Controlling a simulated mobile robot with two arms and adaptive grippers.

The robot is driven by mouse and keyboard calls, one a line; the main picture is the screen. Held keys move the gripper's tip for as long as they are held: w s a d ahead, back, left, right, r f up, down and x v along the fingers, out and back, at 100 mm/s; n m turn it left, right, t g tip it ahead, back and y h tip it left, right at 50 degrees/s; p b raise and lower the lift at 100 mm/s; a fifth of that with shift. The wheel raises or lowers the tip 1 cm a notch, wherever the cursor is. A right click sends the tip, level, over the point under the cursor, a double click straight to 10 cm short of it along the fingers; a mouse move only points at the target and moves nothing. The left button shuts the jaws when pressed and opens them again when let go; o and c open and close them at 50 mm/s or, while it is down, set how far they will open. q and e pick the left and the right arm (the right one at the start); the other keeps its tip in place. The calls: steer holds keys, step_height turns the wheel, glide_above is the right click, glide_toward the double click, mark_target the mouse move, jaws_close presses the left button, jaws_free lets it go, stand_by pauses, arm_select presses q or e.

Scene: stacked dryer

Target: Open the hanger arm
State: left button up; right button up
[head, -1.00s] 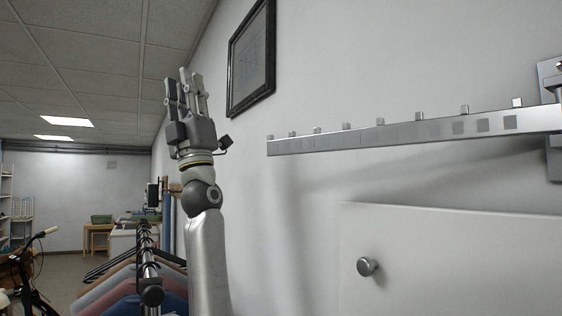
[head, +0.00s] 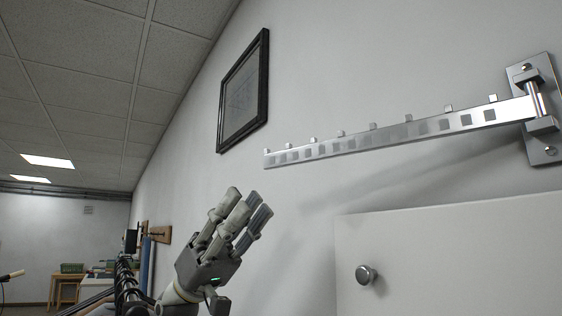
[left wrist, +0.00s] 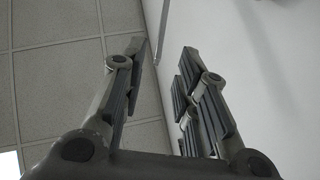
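The hanger arm (head: 400,132) is a long flat metal bar with square cut-outs and small pegs on top. It runs from a hinge bracket (head: 541,110) on the wall at the right towards the left and stays close to the wall. My left gripper (head: 247,205) is below and left of the bar's free end, clearly apart from it, fingers pointing up and right. In the left wrist view its fingers (left wrist: 165,60) are spread, with nothing between them. My right gripper is in neither view.
A white cabinet door with a round knob (head: 366,274) is below the bar. A framed picture (head: 243,92) hangs on the wall left of the bar. A rack with hangers (head: 122,285) stands at the lower left. The space before the bar looks clear.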

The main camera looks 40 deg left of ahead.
mark_target(275, 168)
arm_select(q)
steer(key=p+x, duration=0.4)
steer(key=x, duration=0.6)
steer(key=shift+d+r, duration=0.25)
steer(key=shift+d, duration=0.05)
jaws_close()
